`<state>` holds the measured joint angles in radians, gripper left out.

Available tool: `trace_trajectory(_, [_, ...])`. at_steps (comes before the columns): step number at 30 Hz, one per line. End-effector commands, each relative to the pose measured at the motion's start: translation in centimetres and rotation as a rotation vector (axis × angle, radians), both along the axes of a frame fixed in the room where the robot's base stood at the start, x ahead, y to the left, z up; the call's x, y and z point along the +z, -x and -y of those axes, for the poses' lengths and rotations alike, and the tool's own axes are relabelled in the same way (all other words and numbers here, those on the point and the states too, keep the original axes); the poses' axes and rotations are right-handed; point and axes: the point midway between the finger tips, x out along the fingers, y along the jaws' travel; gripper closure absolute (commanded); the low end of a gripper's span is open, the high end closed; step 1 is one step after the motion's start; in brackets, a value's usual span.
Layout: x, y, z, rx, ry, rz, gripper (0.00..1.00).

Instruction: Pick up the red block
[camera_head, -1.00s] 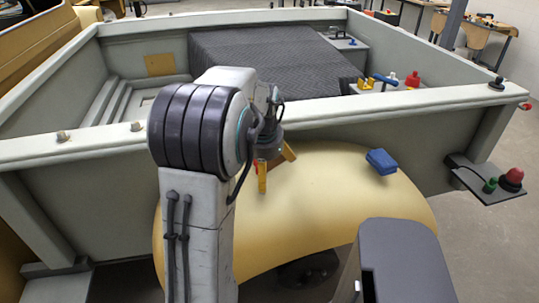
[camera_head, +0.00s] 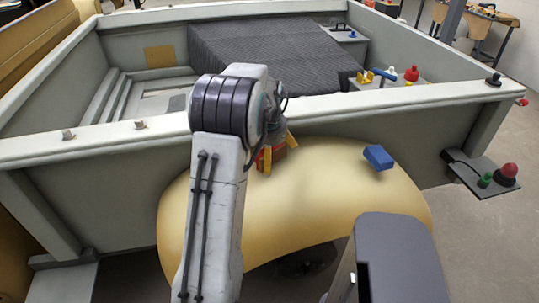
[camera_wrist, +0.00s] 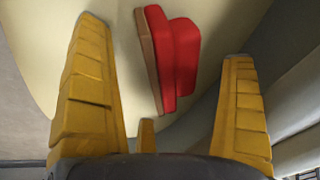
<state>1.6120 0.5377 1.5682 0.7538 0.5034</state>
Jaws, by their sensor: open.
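The red block (camera_wrist: 178,50) lies on the curved cream-yellow fender (camera_head: 330,210). In the wrist view it sits between my two yellow fingers, with a gap on each side and a tan face on its left. In the head view the red block (camera_head: 281,154) shows only partly, behind and between the fingers. My gripper (camera_head: 279,149) is open and empty, over the fender close to the block. In the wrist view my gripper (camera_wrist: 164,40) has its fingers wide apart. How far its tips are above the fender is hard to tell.
A blue block (camera_head: 378,157) lies on the fender to the right. The grey wall (camera_head: 380,110) of a truck bed rises just behind the gripper. A side shelf (camera_head: 487,181) with a red knob (camera_head: 507,171) sticks out at the right. The fender's front is clear.

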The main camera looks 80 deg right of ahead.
Motion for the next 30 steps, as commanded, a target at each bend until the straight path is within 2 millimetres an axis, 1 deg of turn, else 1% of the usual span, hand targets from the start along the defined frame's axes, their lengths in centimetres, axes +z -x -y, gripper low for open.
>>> trace_trajectory(1, [-0.68,-0.02,0.17,0.001,0.001,0.0,0.0])
trace_trajectory(3, [-0.94,-0.03,0.27,0.001,0.002,0.0,0.0])
trace_trajectory(13, [-1.03,-0.01,0.35,0.001,0.002,0.0,0.0])
trace_trajectory(30, [-1.03,-0.01,0.33,0.001,0.002,0.0,0.51])
